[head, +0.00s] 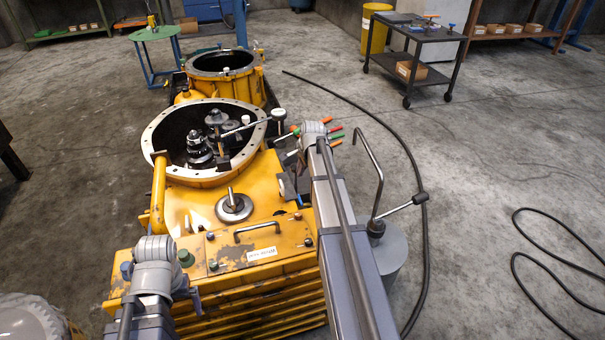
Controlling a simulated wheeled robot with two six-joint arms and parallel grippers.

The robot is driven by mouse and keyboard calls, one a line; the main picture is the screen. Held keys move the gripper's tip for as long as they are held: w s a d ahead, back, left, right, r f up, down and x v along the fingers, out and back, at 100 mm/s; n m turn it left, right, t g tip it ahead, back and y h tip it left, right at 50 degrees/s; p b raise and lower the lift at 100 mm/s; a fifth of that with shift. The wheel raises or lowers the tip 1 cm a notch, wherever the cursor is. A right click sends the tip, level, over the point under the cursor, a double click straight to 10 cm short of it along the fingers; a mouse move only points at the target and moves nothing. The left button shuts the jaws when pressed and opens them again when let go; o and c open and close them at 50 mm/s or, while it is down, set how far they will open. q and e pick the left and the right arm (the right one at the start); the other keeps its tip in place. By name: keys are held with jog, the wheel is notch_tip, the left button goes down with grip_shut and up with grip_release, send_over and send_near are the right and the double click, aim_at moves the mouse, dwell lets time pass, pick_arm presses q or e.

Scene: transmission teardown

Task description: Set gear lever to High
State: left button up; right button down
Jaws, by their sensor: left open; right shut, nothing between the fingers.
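The yellow transmission housing (190,195) stands in the middle of the head view. A short steel lever (231,194) rises from a round grey base (235,209) on its top; I cannot tell if this is the gear lever. No High mark is readable. My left gripper (192,294) is at the housing's near left corner, small and partly hidden, open. My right gripper (290,186) is beside the housing's right side, largely hidden by my arm, shut and empty.
A yellow plate with a handle (257,227) and a white label (261,254) covers the near top. A bent rod (379,170) stands on a grey cylinder (385,250) at right. A black hose (395,135) lies on the floor. A dark cart (415,70) stands behind.

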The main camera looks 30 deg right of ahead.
jog(key=shift+g, duration=0.8)
jog(key=w, duration=0.1)
jog(key=w+p, duration=0.1)
jog(key=w+d, duration=0.1)
jog(key=w, duration=0.1)
jog(key=shift+w+r+p, duration=0.1)
jog(key=shift+r+p, duration=0.25)
jog(key=shift+r, duration=0.05)
jog(key=w, duration=0.1)
jog(key=w+g, duration=0.1)
jog(key=w, duration=0.1)
jog(key=w+d+f+g, duration=0.1)
jog(key=shift+w+y, duration=0.3)
jog(key=shift+y, duration=0.1)
jog(key=s, duration=0.1)
jog(key=s+r+p, duration=0.1)
jog(key=s+r, duration=0.1)
jog(key=s, duration=0.1)
jog(key=shift+a+r+p, duration=0.1)
jog(key=shift+a+p, duration=0.05)
jog(key=shift+p, duration=0.25)
notch_tip(320, 180, up, 10)
jog(key=p, duration=0.9)
jog(key=shift+w+d+f+p, duration=0.2)
jog(key=shift+w+d+p, duration=0.1)
jog(key=shift+w+d, duration=0.15)
